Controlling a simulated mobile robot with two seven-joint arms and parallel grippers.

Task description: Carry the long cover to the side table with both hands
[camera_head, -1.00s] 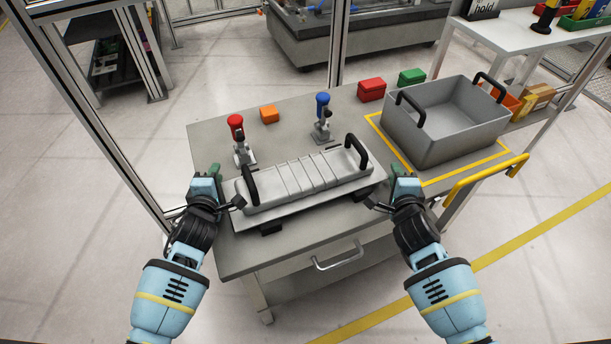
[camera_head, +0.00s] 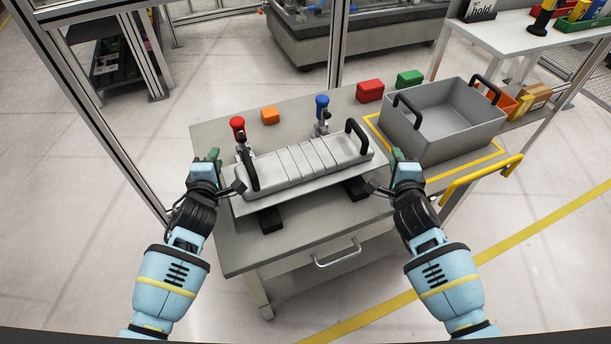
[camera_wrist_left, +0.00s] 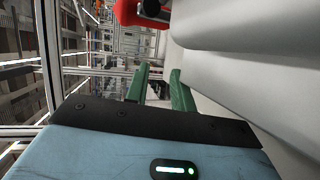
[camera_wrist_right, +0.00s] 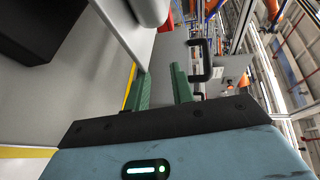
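Red (camera_head: 238,123) and blue (camera_head: 321,102) clamps stand behind the cover. A grey bin (camera_head: 455,135) is right, inside yellow tape. Orange, red and green blocks lie behind. A white table (camera_head: 520,40) with a "hold" sign stands at upper right. Open floor lies in front.

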